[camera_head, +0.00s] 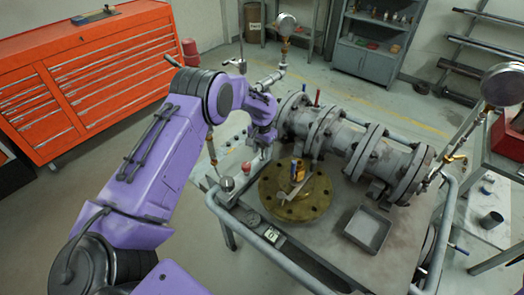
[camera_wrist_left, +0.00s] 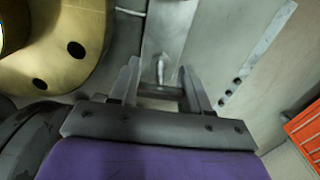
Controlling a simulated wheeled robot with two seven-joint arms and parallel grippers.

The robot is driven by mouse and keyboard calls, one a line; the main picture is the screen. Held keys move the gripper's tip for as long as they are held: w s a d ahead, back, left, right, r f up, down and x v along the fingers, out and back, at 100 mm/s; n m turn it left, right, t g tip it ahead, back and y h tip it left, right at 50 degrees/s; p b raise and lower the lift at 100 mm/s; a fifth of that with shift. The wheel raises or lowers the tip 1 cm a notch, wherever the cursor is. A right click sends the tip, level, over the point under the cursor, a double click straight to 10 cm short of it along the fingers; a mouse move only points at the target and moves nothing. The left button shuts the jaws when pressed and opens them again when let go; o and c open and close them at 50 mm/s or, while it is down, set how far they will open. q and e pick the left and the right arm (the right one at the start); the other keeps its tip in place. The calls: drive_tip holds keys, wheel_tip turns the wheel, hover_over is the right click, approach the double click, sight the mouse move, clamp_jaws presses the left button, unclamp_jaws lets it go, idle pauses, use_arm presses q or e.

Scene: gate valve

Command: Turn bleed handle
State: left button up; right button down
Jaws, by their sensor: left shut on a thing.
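My left gripper (camera_head: 263,147) reaches down beside the grey pipe assembly in the head view, mostly hidden by its own wrist. In the left wrist view its two fingers (camera_wrist_left: 163,85) stand either side of a small grey metal piece, which looks like the bleed handle (camera_wrist_left: 160,68). The gripper is shut on it, though the contact itself is hard to see. The handle's shape and angle are not clear. My right gripper is in neither view.
A round brass flange (camera_head: 280,207) lies on the metal cart, right of my gripper; it also shows in the wrist view (camera_wrist_left: 45,70). Grey flanged pipe (camera_head: 340,137) runs behind it. A grey tray (camera_head: 368,230) is at right. An orange tool cabinet (camera_head: 75,95) stands at back left.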

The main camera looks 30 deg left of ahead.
use_arm(q)
drive_tip(key=shift+f+m, duration=0.1)
drive_tip(key=shift+m, duration=0.3)
drive_tip(key=o, duration=1.1)
drive_tip(key=shift+c, duration=0.2)
drive_tip(key=shift+w, duration=0.1)
wheel_tip(320, 180, up, 10)
drive_tip(key=shift+r+b, duration=0.2)
drive_tip(key=shift+b, duration=1)
